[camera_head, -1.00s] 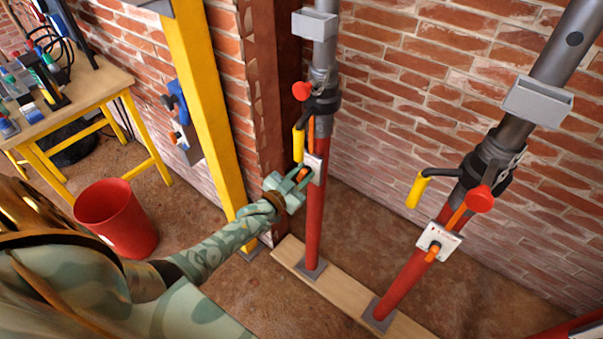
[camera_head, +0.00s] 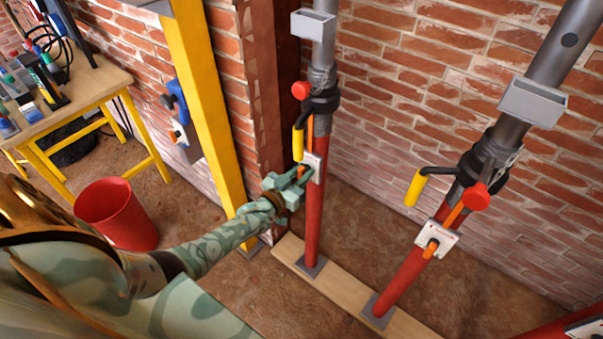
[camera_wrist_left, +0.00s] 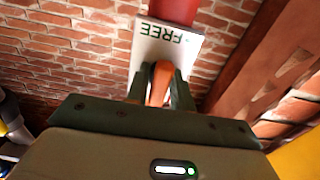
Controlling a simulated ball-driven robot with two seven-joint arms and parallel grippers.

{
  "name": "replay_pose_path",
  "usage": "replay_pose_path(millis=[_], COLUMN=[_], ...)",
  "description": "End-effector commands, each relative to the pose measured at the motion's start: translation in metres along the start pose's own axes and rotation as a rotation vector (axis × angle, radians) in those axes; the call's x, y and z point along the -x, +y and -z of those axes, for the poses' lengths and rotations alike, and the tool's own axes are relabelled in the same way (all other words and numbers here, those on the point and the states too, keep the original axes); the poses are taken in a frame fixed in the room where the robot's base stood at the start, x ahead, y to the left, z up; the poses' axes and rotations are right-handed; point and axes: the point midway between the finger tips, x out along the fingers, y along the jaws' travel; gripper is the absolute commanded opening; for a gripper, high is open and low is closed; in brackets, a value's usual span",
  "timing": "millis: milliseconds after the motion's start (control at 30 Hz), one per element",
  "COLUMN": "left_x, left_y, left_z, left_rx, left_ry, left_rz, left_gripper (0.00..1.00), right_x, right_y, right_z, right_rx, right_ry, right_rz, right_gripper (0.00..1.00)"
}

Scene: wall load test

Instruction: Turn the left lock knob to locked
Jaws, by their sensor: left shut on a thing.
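The left lock knob (camera_wrist_left: 159,84) is orange and sits on a white plate (camera_wrist_left: 168,45) marked FREE, on the left red prop (camera_head: 314,220). My left gripper (camera_wrist_left: 160,90) is shut on the knob, one finger on each side of it. In the head view my left gripper (camera_head: 297,178) reaches the plate from the left and covers most of the knob. Any other marking on the plate is hidden or too small to read. My right gripper is in no view.
A second prop (camera_head: 403,280) with its own orange knob (camera_head: 431,248) stands at right. Yellow-handled cranks (camera_head: 298,143) hang above both plates. Both props stand on a wooden plank (camera_head: 345,300). A yellow post (camera_head: 208,100) and red bucket (camera_head: 117,213) are at left.

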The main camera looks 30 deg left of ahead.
Motion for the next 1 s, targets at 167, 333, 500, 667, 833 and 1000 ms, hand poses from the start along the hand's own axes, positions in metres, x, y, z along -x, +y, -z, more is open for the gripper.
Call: replay_pose_path(millis=[167, 333, 500, 667, 833, 1000], left_x=[0.001, 0.000, 0.005, 0.032, 0.079, 0.123], left_y=[0.000, 0.000, 0.000, 0.000, 0.000, 0.000], left_z=[-0.001, -0.001, 0.000, 0.003, 0.002, 0.001], left_rx=[0.000, 0.000, 0.000, 0.000, 0.001, 0.000], left_ry=[-0.003, -0.002, -0.002, -0.002, -0.004, -0.004], left_rz=[0.000, 0.000, 0.000, 0.001, 0.001, 0.000], left_gripper=[0.38, 0.38, 0.38, 0.38, 0.38, 0.38], right_x=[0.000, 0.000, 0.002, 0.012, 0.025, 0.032], right_y=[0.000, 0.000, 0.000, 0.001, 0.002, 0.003], right_z=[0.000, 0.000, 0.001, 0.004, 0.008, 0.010], right_rx=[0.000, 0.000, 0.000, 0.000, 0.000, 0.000], right_ry=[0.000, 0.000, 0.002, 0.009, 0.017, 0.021], right_rz=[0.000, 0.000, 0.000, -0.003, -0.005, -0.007], right_gripper=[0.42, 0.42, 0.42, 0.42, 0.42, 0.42])
